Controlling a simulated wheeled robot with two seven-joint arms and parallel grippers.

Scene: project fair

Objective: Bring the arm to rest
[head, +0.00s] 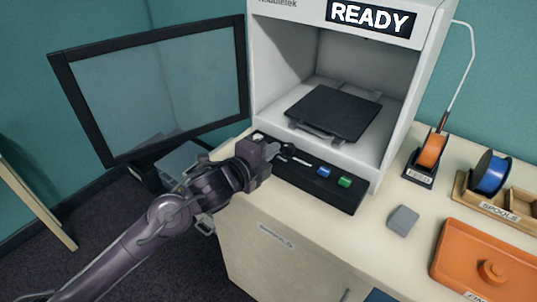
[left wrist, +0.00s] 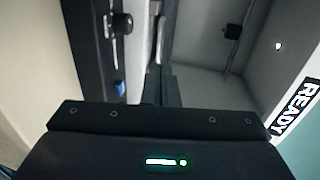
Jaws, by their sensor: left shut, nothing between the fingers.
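My left arm comes in from the lower left in the head view. Its gripper (head: 284,152) is shut and empty, just in front of the left part of the printer's black control strip (head: 318,184). I cannot tell whether it touches the strip. In the left wrist view, the dark gripper body fills the lower part and its fingertips are hard to make out. The white printer (head: 411,105) shows READY on its display (head: 370,17). My right gripper is not in view.
A dark-framed glass panel (head: 160,90) stands at the printer's left side. A dark plate (head: 333,111) lies inside the printer. A blue button (head: 324,172) and a green button (head: 345,182) sit on the strip.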

